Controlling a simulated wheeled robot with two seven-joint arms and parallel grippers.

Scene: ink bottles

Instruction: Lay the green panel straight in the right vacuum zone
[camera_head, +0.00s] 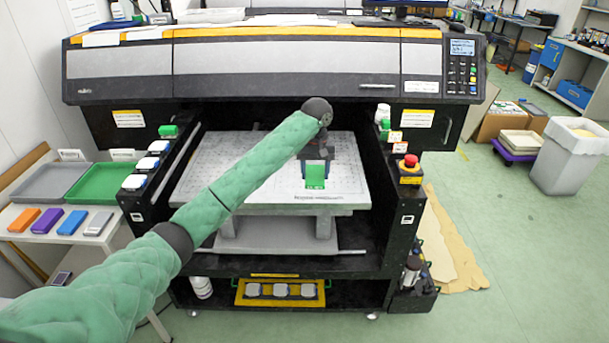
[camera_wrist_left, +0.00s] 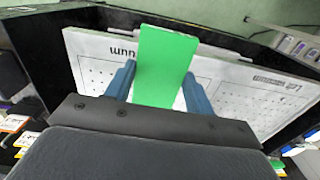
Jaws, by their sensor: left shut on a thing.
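The green panel (camera_head: 315,177) is over the right half of the white, perforated print bed (camera_head: 220,152), near its front edge. My left gripper (camera_head: 316,158) is shut on the panel from above. In the left wrist view the panel (camera_wrist_left: 165,62) stands between the two blue fingers (camera_wrist_left: 160,85) and sticks out past their tips. The bed (camera_wrist_left: 90,48) shows behind it with printed lettering and holes. I cannot tell whether the panel touches the bed. My left arm covers part of the bed's left and middle. My right gripper is not in view.
The printer's gantry (camera_head: 270,60) spans above the bed's back. A red stop button (camera_head: 409,161) stands on the right rail. A grey tray (camera_head: 50,182) and a green tray (camera_head: 101,182) sit on the left table, with several coloured cases in front.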

